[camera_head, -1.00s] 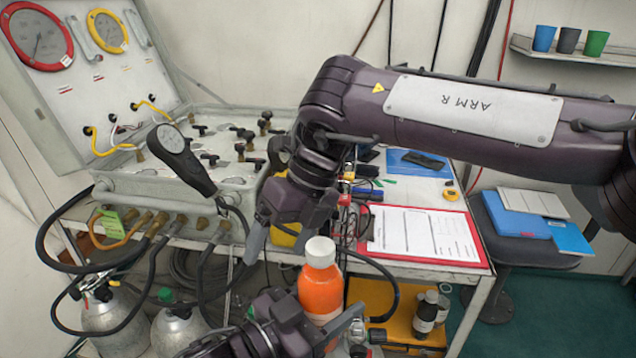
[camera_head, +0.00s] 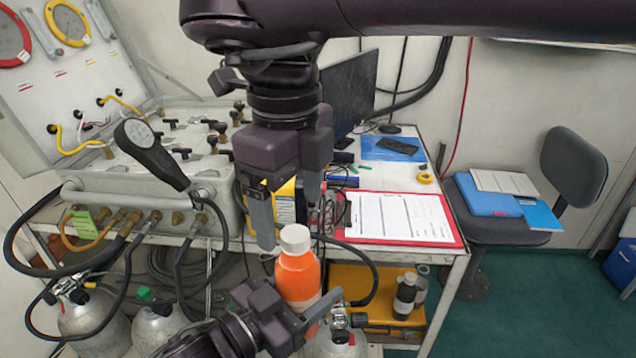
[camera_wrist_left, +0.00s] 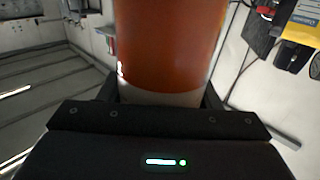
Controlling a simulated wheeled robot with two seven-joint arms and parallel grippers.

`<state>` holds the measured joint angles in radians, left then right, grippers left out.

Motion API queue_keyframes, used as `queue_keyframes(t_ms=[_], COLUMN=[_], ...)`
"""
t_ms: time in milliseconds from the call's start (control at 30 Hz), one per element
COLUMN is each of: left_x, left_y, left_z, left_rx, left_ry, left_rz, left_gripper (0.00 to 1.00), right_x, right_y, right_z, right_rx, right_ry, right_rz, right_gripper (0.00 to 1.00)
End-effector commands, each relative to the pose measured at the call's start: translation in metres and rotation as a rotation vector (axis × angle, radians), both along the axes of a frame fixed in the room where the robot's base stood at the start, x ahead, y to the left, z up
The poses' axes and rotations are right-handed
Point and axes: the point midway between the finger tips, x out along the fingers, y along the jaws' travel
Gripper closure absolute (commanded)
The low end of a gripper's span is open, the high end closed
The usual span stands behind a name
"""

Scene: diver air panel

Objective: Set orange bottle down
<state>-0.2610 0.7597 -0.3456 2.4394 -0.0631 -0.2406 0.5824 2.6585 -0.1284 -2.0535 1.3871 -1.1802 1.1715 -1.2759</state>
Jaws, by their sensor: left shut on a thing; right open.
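An orange bottle (camera_head: 297,274) with a white cap stands upright in the jaws of my left gripper (camera_head: 300,318), in front of the table's front edge. The left gripper is shut on its lower part. In the left wrist view the orange bottle (camera_wrist_left: 168,45) fills the middle, with a pale band low on it; its base is hidden. My right gripper (camera_head: 288,215) is open and empty, pointing down just above and behind the bottle's cap.
The table (camera_head: 452,262) holds a red clipboard (camera_head: 402,218) with papers, a yellow case (camera_head: 287,203) and the air panel (camera_head: 150,180) with hoses. Gas cylinders (camera_head: 95,322) stand below. A chair (camera_head: 480,220) stands right.

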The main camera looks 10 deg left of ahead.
Motion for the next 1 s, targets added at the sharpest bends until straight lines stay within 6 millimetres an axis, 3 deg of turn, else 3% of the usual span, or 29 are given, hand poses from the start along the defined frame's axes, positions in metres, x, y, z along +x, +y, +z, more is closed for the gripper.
queue_keyframes(t_ms=[200, 400, 867, 1000], left_x=[0.000, 0.000, 0.000, 0.000], left_y=[0.000, 0.000, 0.000, 0.000], left_z=[0.002, 0.002, 0.002, 0.002], left_rx=[-0.002, -0.002, -0.002, -0.002], left_ry=[-0.004, -0.004, -0.004, -0.004], left_rz=[0.000, 0.000, 0.000, 0.000], left_gripper=[0.82, 0.82, 0.82, 0.82], right_x=[-0.001, -0.001, 0.000, 0.000], right_y=[0.000, 0.000, 0.000, 0.000], right_z=[-0.044, -0.070, -0.082, -0.082], right_rx=[0.001, 0.002, 0.003, 0.003], right_ry=[0.005, 0.002, -0.001, -0.001], right_rz=[0.002, 0.001, 0.000, 0.000], right_gripper=[0.21, 0.21, 0.21, 0.39])
